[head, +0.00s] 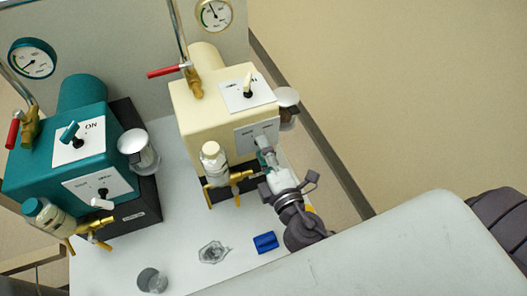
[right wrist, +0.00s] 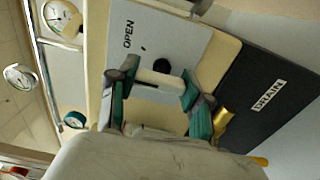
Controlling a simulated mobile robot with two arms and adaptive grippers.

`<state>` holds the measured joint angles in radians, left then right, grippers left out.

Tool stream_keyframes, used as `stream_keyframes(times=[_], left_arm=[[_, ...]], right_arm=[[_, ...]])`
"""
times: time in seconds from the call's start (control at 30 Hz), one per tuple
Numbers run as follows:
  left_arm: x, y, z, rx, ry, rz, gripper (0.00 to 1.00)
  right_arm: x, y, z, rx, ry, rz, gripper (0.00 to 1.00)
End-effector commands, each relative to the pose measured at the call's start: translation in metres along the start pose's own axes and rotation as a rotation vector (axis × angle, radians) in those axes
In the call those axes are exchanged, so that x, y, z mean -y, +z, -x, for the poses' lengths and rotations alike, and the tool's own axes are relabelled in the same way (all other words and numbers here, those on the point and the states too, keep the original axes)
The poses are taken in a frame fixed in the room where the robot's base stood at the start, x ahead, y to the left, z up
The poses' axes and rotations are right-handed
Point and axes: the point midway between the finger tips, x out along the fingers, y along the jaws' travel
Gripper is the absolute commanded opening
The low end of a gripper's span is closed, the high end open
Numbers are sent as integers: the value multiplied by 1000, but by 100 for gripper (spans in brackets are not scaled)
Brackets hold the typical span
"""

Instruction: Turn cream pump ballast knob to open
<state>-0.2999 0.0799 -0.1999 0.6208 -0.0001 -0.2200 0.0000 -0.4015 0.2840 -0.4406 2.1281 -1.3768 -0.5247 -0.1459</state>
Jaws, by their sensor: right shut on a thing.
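The cream pump (head: 205,120) stands on the right half of the bench. Its ballast plate (head: 250,132) is on the lower front face. My right gripper (head: 266,158) reaches up to this plate from the lower right and covers most of the knob in the head view. In the right wrist view, the pale bar-shaped ballast knob (right wrist: 160,79) lies between the two teal-padded fingertips of my right gripper (right wrist: 158,88), which is shut on it. The plate (right wrist: 168,40) shows the word OPEN at upper left; the other label is hidden. My left gripper is not in view.
A teal pump (head: 65,150) with similar controls stands at left. A cream-capped bottle (head: 214,160) and brass valve (head: 230,180) sit close left of my right gripper. A blue object (head: 266,242), a clear crumpled piece (head: 213,252) and a small jar (head: 151,280) lie in front.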

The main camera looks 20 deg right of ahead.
Motion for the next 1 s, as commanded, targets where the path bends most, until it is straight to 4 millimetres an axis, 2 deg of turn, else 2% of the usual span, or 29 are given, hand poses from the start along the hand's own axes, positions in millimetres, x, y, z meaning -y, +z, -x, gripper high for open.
stream_keyframes(times=[0.23,0.27,0.4,0.77,0.87,1.0], left_arm=[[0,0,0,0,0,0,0],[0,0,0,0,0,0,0],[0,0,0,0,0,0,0],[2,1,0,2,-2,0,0],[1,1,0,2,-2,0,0],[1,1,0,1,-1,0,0]], right_arm=[[1,0,0,0,-2,0,14],[1,0,0,0,-2,0,54],[1,0,0,0,-2,1,75],[1,0,4,0,-2,2,75],[2,0,15,0,-5,1,75],[2,0,43,0,-8,2,75]])
